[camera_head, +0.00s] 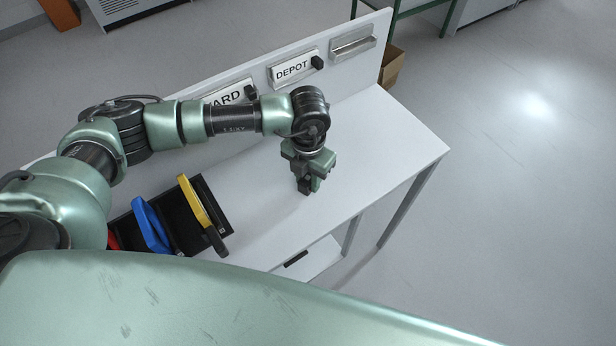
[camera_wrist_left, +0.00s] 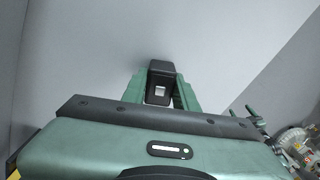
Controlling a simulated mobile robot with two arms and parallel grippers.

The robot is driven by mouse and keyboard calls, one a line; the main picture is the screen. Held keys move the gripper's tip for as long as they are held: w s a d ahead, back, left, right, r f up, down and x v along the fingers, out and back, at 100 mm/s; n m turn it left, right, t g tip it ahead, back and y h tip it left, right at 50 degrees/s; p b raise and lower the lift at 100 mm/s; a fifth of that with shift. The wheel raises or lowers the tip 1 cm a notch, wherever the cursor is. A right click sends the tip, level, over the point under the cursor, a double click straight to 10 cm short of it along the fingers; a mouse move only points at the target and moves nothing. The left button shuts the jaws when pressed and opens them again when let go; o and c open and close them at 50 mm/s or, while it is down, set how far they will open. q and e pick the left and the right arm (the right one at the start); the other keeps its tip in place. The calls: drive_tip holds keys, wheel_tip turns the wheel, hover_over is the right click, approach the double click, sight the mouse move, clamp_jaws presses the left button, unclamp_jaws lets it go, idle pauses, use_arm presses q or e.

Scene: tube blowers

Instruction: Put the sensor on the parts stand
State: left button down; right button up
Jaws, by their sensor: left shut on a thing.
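My left gripper (camera_head: 310,180) points down over the right part of the white table. In the left wrist view its two green fingers (camera_wrist_left: 162,98) are shut on a small black block with a pale square on its face, apparently the sensor (camera_wrist_left: 160,72). In the head view the sensor (camera_head: 303,189) shows only as a dark bit at the fingertips; I cannot tell whether it touches the table. No stand is marked as the parts stand; a black rack (camera_head: 217,190) at the table's left holds yellow, blue and red pieces. My right gripper is out of view.
The white table (camera_head: 390,135) is bare around and right of my left gripper. A back panel carries a DEPOT sign (camera_head: 292,68), another partly hidden sign (camera_head: 229,95) and a metal holder (camera_head: 352,46). A cardboard box (camera_head: 392,66) stands behind the panel.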

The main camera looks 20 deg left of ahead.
sight(308, 178)
use_arm(q)
drive_tip(key=c, duration=1.1)
unclamp_jaws()
drive_tip(key=shift+r+p, duration=0.25)
drive_tip(key=shift+p, duration=0.1)
drive_tip(key=shift+w+r+b, duration=0.1)
drive_tip(key=shift+r+b, duration=0.2)
wheel_tip(308, 178, up, 11)
drive_tip(key=b, duration=0.2)
